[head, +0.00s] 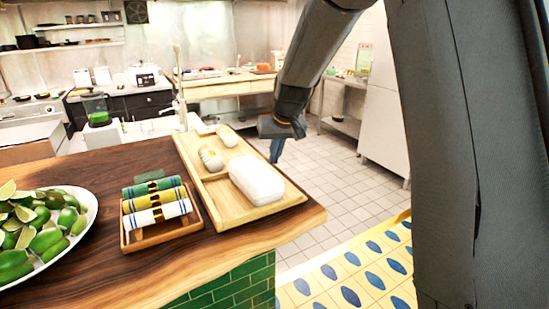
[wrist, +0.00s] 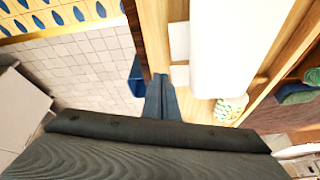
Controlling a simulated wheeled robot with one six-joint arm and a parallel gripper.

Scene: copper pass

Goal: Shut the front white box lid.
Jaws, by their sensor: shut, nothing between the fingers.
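The front white box (head: 256,180) is a rounded white block at the near right end of a wooden tray (head: 222,202) on the counter. In the wrist view, a large white surface (wrist: 238,45) of it fills the upper middle, with smaller white parts along its left side. I cannot tell how far its lid is raised. My gripper (head: 275,158) hangs just beyond the tray's right edge, behind the box and apart from it. Its fingers show together in the wrist view (wrist: 161,80), shut and empty, beside the tray's edge.
A patterned roundish item (head: 210,158) and a smaller white item (head: 227,136) lie farther back in the tray. Rolled cloths (head: 155,202) sit in a small tray to the left, near a plate of limes (head: 84,222). Open tiled floor (head: 335,180) lies right of the counter.

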